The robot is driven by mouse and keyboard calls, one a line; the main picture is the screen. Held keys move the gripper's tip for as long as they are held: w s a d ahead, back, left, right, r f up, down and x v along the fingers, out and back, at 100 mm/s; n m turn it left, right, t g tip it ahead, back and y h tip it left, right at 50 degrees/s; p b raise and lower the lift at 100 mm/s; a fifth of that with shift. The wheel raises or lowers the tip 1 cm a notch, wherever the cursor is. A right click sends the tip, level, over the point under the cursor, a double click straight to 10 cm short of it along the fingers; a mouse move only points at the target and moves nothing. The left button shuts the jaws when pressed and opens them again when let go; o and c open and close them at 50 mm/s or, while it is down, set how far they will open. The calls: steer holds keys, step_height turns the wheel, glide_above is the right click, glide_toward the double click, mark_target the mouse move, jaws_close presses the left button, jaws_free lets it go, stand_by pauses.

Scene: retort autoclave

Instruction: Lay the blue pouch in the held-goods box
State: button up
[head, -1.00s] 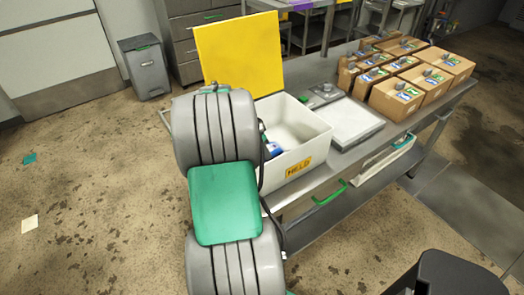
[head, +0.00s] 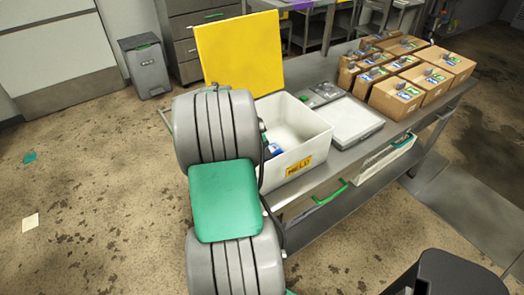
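The held-goods box (head: 318,150) is a white open bin with a yellow "HELD" label on its front. It stands at the left end of the steel table, and its yellow lid (head: 240,52) is raised upright behind it. A small blue and white piece (head: 274,150) shows inside the box at its left side, just past the edge of my arm. It may be part of the blue pouch, but most of it is hidden. My grey and green arm covers the left part of the box. My gripper is hidden behind the arm.
A flat white-topped scale (head: 355,120) sits right of the box. Several brown cartons (head: 398,97) stand farther along the steel table (head: 352,154). A white bin with a green handle (head: 372,166) is on the lower shelf. A grey pedal bin (head: 147,68) stands on the floor behind.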

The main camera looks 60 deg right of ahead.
steer(key=v, duration=1.2)
